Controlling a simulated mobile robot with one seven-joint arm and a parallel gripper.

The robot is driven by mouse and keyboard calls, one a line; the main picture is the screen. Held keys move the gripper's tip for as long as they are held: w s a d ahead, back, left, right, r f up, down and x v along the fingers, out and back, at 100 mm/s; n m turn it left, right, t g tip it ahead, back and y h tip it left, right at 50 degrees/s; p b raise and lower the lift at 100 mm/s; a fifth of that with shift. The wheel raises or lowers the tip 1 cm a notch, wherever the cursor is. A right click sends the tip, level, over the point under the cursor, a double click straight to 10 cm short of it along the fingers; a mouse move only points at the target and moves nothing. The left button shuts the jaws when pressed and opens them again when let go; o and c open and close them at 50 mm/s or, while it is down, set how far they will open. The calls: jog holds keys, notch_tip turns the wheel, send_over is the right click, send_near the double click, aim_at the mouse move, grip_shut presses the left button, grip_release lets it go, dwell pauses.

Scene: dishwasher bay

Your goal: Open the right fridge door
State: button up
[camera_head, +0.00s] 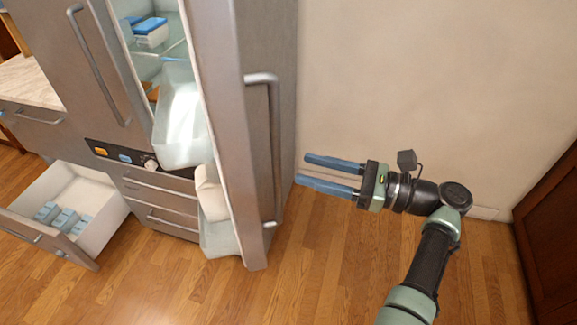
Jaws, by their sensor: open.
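The right fridge door (223,110) stands swung wide open toward me, with its inner shelves facing left. Its long vertical metal handle (274,150) is on the side facing right. The lit fridge interior (165,60) shows behind it, with glass shelves and blue-lidded containers. My gripper (300,170) is open and empty, with two blue fingers pointing left. In the picture the fingertips lie just right of the handle and appear apart from it. The left fridge door (85,60) is shut, with its own handle (97,65).
A drawer (100,215) at the lower left is pulled out, with several blue items inside. A pale wall (420,80) stands behind my arm. A dark brown cabinet (550,220) is at the right edge. The wooden floor (310,270) in front is clear.

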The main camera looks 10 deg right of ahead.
jog(key=b+v, duration=0.1)
jog(key=v, duration=0.5)
jog(key=shift+d, duration=0.1)
dwell(0.3)
